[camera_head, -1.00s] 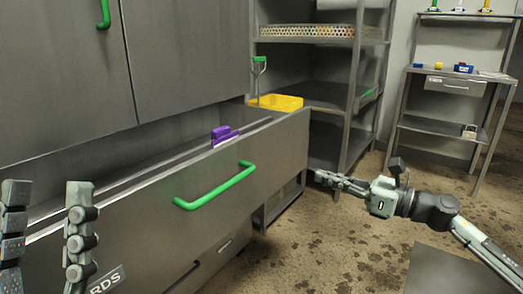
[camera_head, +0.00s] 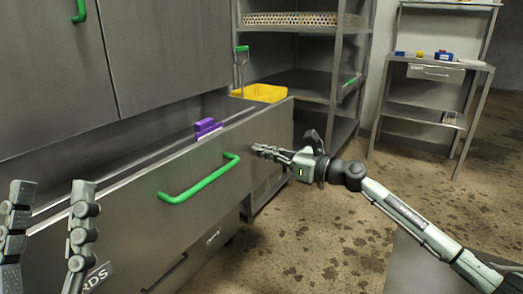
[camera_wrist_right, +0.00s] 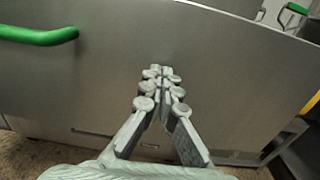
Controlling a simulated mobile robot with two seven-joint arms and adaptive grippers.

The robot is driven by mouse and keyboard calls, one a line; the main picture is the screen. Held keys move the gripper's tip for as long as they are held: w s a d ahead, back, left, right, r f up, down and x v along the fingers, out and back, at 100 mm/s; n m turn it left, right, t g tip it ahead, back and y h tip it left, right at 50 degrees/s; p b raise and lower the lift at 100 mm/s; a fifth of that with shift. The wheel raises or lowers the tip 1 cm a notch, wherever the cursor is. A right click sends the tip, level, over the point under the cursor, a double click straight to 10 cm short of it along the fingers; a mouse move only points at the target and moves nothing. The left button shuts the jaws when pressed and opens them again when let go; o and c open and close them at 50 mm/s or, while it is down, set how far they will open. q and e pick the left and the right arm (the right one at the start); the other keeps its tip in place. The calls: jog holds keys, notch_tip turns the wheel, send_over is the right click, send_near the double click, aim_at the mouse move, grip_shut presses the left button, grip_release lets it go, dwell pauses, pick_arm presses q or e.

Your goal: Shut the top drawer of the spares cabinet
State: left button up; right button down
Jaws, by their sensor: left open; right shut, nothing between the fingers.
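The top drawer (camera_head: 150,225) of the grey metal cabinet stands pulled out, with a green bar handle (camera_head: 203,181) on its front. A purple item (camera_head: 207,127) shows inside it. My right gripper (camera_head: 257,149) is shut and empty, at the drawer front to the right of the handle. In the right wrist view the shut fingertips (camera_wrist_right: 158,73) point at the drawer front (camera_wrist_right: 220,70), with the handle (camera_wrist_right: 40,35) at the upper left; whether they touch the front I cannot tell. My left gripper (camera_head: 45,225) is open and empty, in front of the drawer's left part.
A lower drawer (camera_head: 195,250) sits beneath. A shelf rack (camera_head: 305,85) stands behind, with a yellow bin (camera_head: 260,93) near the drawer's far corner. A side table (camera_head: 430,72) stands at the back right. The stained floor (camera_head: 330,225) at right is open.

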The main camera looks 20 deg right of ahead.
pick_arm(q)
jog(key=shift+f, duration=0.1)
pick_arm(e)
jog(key=shift+w, duration=0.1)
jog(key=shift+w+a, duration=0.1)
jog(key=shift+a, duration=0.05)
